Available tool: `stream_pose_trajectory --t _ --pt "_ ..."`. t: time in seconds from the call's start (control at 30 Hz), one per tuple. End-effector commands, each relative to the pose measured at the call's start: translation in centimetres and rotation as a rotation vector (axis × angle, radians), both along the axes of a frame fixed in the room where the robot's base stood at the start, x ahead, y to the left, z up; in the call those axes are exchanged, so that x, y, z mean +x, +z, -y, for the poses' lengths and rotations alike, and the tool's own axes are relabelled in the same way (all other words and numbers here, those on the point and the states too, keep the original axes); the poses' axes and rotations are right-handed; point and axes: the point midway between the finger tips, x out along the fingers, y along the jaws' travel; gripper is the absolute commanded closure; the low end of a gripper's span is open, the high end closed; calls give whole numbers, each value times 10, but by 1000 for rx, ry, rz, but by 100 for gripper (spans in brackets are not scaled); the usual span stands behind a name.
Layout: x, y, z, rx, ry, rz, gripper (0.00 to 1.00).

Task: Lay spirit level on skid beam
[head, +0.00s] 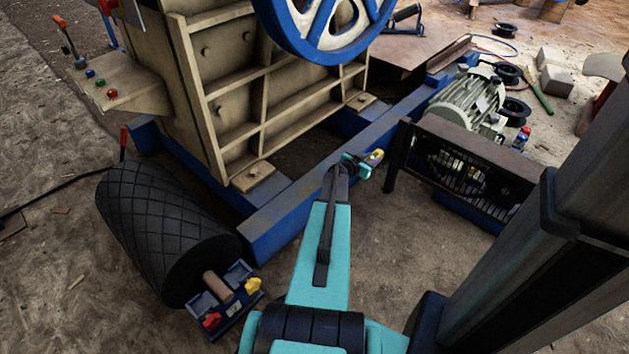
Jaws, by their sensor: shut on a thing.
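My gripper (364,166) is at the end of my teal arm, in the middle of the head view. It is shut on a small yellow-ended thing (376,156), which looks like the spirit level. Only its end shows; the rest is hidden by my gripper. The blue skid beam (290,215) runs from the lower middle up to the right, beside the crusher. My gripper and the level appear over the beam's right edge. I cannot tell how high above it they are, or whether they touch it.
The beige crusher body (235,90) with its blue and white flywheel (325,25) stands left of the beam. A dark belt guard (450,165) and a grey-green motor (468,100) stand right. A black ribbed roller (160,230) and a blue tool tray (225,303) lie lower left.

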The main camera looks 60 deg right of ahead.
Motion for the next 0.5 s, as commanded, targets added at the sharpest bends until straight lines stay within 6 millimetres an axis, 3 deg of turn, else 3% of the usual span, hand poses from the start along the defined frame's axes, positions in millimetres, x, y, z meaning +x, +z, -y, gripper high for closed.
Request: stream_pose_trajectory --t 0.27,0.5 --pt "8 -2 7 -1 -1 2 98" --pt "40 -7 26 -2 1 1 98"
